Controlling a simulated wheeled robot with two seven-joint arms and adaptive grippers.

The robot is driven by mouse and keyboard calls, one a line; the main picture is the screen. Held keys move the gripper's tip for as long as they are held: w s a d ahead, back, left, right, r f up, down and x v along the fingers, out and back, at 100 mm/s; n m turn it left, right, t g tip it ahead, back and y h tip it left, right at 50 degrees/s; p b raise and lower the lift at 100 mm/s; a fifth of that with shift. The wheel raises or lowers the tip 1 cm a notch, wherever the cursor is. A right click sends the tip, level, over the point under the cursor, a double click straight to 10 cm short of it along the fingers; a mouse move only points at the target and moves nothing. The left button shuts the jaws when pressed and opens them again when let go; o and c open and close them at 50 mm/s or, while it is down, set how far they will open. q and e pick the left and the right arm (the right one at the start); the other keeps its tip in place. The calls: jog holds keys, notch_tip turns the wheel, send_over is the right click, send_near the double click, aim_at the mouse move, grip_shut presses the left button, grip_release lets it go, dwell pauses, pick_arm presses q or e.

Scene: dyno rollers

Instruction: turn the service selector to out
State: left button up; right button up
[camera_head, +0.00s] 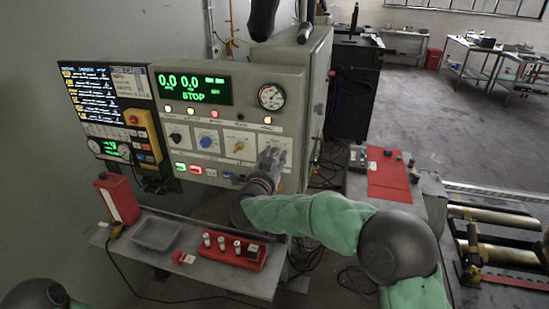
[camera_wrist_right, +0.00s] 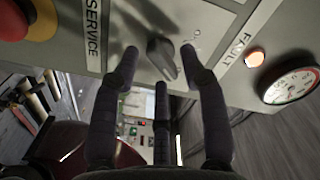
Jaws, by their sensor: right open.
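The service selector is a dark knob (camera_wrist_right: 162,57) on a pale plate in the right wrist view. The word SERVICE (camera_wrist_right: 92,28) is printed on a label beside it. The knob's pointed end slants down to the right in that view; its setting cannot be read. My right gripper (camera_wrist_right: 159,56) is open, with fingers on either side of the knob and visible gaps to it. In the head view my right gripper (camera_head: 272,156) is in front of the control box (camera_head: 290,95) at its lower right and hides the knob. My left gripper is out of view.
The box carries a green display (camera_head: 192,91) reading STOP, a gauge (camera_head: 271,96), and black, blue and yellow knobs (camera_head: 206,141) to the left. A lit lamp (camera_wrist_right: 254,57) and a red button (camera_wrist_right: 14,18) flank the selector. A shelf (camera_head: 185,272) holds a red tray below.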

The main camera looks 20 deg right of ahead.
jog(key=v, duration=1.1)
jog(key=shift+s+a+f, duration=0.1)
